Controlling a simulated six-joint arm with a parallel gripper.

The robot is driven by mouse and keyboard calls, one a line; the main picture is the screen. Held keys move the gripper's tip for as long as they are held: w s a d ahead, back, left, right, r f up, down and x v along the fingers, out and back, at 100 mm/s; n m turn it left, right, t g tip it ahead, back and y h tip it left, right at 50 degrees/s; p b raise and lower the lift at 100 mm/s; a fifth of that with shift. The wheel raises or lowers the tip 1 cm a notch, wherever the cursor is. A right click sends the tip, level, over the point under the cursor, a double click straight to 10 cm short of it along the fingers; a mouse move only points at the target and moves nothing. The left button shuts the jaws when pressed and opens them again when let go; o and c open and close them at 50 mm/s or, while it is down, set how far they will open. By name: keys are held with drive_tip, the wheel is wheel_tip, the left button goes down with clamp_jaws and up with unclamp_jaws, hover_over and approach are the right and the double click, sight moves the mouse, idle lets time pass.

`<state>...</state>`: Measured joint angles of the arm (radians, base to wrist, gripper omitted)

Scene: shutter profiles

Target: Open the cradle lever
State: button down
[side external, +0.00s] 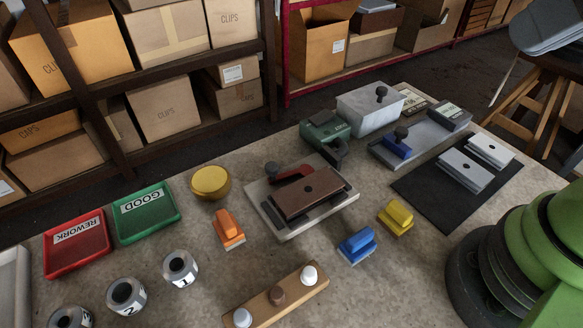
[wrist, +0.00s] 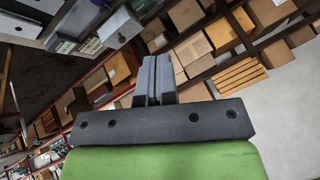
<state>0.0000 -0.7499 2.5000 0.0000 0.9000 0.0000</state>
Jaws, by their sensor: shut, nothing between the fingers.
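A pale cradle base (side external: 335,212) stands mid-table in the side external view. A brown plate with a dark hole (side external: 318,185) lies on it. A red lever (side external: 291,173) with a dark knob (side external: 272,169) sits at its back left edge, partly hidden by the plate. A second, grey fixture (side external: 420,143) further back right carries a blue block (side external: 397,147) with a dark knob. I cannot tell from the picture which lever position is open. My gripper (wrist: 153,62) shows in the wrist view, fingers together, empty and facing the shelves, away from the cradle.
An orange block (side external: 229,231), a blue block (side external: 357,246) and a yellow block (side external: 396,217) stand around the cradle. A green device (side external: 325,135) and a grey lidded box (side external: 370,106) are behind it. A wooden strip with pegs (side external: 277,297) lies in front.

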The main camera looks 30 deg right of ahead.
drive_tip(key=c, duration=1.3)
unclamp_jaws()
drive_tip(key=shift+w+r, duration=0.1)
drive_tip(key=shift+w, duration=0.1)
drive_tip(key=o, duration=0.4)
drive_tip(key=shift+m+g, duration=0.7)
drive_tip(key=shift+g, duration=0.2)
drive_tip(key=w, duration=0.1)
drive_tip(key=w+a, duration=0.1)
drive_tip(key=w, duration=0.1)
drive_tip(key=w+r, duration=0.1)
drive_tip(key=w, duration=0.1)
drive_tip(key=shift+w+a+r, duration=0.1)
drive_tip(key=shift+w+a, duration=0.05)
drive_tip(key=shift+a, duration=0.15)
drive_tip(key=m+g+h, duration=0.2)
drive_tip(key=m+g, duration=0.3)
drive_tip(key=m, duration=0.1)
hover_over(272, 166)
wheel_tip(272, 166, down, 18)
wheel_tip(272, 166, down, 10)
drive_tip(key=shift+f, duration=0.15)
